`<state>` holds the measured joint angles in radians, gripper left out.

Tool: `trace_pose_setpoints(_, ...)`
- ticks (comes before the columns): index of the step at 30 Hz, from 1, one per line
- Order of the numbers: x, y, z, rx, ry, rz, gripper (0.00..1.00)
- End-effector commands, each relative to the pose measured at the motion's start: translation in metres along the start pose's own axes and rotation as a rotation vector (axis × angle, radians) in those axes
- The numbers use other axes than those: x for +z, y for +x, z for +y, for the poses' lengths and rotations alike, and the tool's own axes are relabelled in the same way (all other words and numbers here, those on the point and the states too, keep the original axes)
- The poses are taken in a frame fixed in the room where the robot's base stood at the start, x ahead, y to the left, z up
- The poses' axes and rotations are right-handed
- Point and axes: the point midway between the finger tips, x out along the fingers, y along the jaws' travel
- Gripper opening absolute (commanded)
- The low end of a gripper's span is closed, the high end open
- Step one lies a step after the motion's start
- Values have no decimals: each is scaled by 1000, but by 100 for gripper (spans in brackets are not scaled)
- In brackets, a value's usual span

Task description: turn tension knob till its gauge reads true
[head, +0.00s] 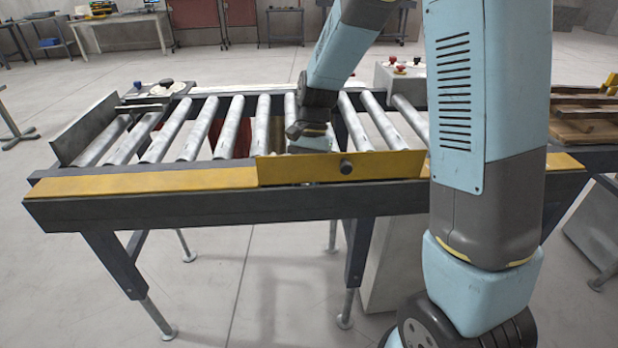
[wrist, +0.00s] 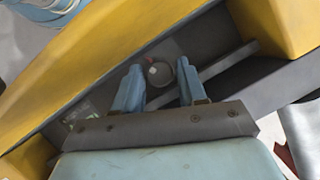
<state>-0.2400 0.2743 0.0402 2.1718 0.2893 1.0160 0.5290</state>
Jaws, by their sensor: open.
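In the wrist view, my gripper (wrist: 160,69) is open, with its two light blue fingers apart and pointing into a dark recess between yellow guards. A round pale grey part (wrist: 183,70), perhaps the tension knob, shows near the right fingertip. A small whitish face with a bit of red (wrist: 156,70), possibly the gauge, shows between the fingertips; its reading is too small to tell. I cannot tell whether a finger touches either part. In the head view, my gripper's fingertips are hidden behind the yellow plate, which has a dark round knob (head: 346,166) on its front.
The yellow plate (head: 300,170) stands along the near rail of a roller conveyor (head: 205,130). A pale box with red and dark buttons (head: 402,68) is behind it. Wooden boards (head: 585,128) lie at the right. My arm covers part of the conveyor's right side.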

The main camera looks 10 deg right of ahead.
Motion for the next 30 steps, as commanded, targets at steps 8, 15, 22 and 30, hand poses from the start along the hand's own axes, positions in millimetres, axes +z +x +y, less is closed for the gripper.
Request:
trace_pose_setpoints(8,0,1,0,0,0,0,40)
trace_pose_setpoints(15,0,1,0,0,1,0,17)
trace_pose_setpoints(22,0,0,0,0,-2,1,1)
trace_pose_setpoints(30,0,0,-2,94,-228,1,1)
